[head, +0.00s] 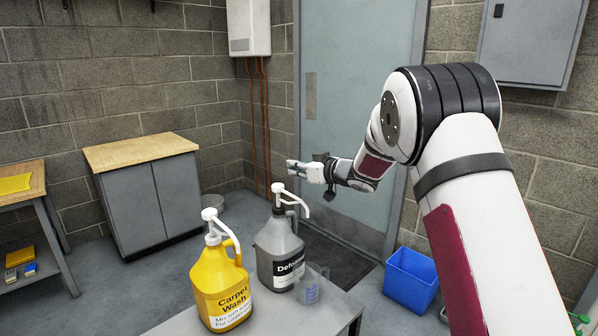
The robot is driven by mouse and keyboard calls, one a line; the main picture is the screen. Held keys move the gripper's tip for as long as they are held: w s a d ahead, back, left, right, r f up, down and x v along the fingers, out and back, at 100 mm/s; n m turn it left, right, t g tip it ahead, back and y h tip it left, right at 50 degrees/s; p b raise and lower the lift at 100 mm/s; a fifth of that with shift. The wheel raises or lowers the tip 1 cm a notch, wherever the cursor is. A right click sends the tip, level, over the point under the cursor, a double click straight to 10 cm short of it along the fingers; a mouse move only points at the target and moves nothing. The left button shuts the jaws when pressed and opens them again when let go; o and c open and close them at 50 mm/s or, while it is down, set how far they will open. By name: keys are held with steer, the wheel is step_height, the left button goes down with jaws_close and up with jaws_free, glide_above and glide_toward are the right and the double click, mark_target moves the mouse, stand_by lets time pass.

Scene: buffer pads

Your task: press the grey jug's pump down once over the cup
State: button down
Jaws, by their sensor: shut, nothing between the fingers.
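The grey jug (279,247), labelled as defoamer, stands upright on a grey table. Its white pump (279,188) stands raised on top, with the spout pointing down to the right. A clear measuring cup (311,285) with blue markings stands at the jug's front right, below the spout. My gripper (291,169) is shut and empty, its fingers pointing left. In the picture it lies just above the pump head, with a small gap between them; its depth relative to the pump is hard to tell.
A yellow carpet wash jug (222,289) with a white pump stands at the left, close to the grey jug. The table's top (338,306) is bare at the right. A wood-topped cabinet (139,150) stands behind left, and a blue bin (410,279) on the floor at right.

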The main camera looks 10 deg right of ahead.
glide_above(283, 189)
steer(key=shift+s+a+f, duration=0.1)
steer(key=shift+s+f, duration=0.05)
steer(key=shift+f, duration=0.35)
steer(key=shift+s+a+f, duration=0.1)
steer(key=shift+s+f, duration=0.05)
steer(key=shift+f, duration=0.3)
step_height(283, 189, down, 2)
steer(key=shift+d+f, duration=0.15)
steer(key=shift+f, duration=0.55)
steer(key=shift+f, duration=0.1)
